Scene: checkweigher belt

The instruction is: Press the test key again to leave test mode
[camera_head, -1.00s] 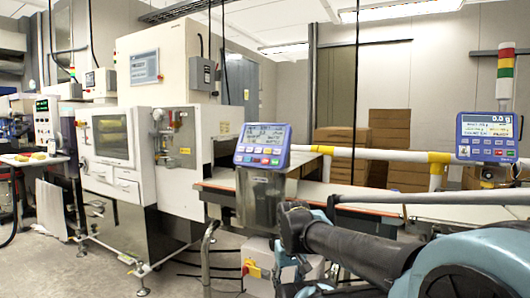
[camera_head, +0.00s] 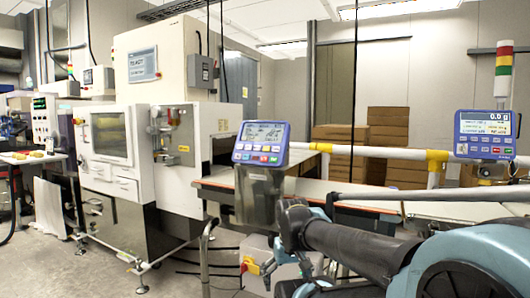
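A blue control panel (camera_head: 261,143) with a lit screen and a row of small coloured keys below it stands on a steel post at the middle of the head view. A second blue panel (camera_head: 485,135) at the right reads about 0.0 g and also has keys. The key labels are too small to read, so I cannot tell which is the test key. My arm reaches in from the lower right. My gripper (camera_head: 290,272) is low in the picture, below the near panel and apart from its keys. Its fingertips are not clear enough to show whether they are open.
A conveyor belt (camera_head: 345,193) runs behind the near panel. A yellow and white rail (camera_head: 385,152) crosses above it. A large white machine (camera_head: 160,110) stands at the left. Brown boxes (camera_head: 388,135) are stacked behind. A grey box with a red and yellow switch (camera_head: 250,265) sits low near my gripper.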

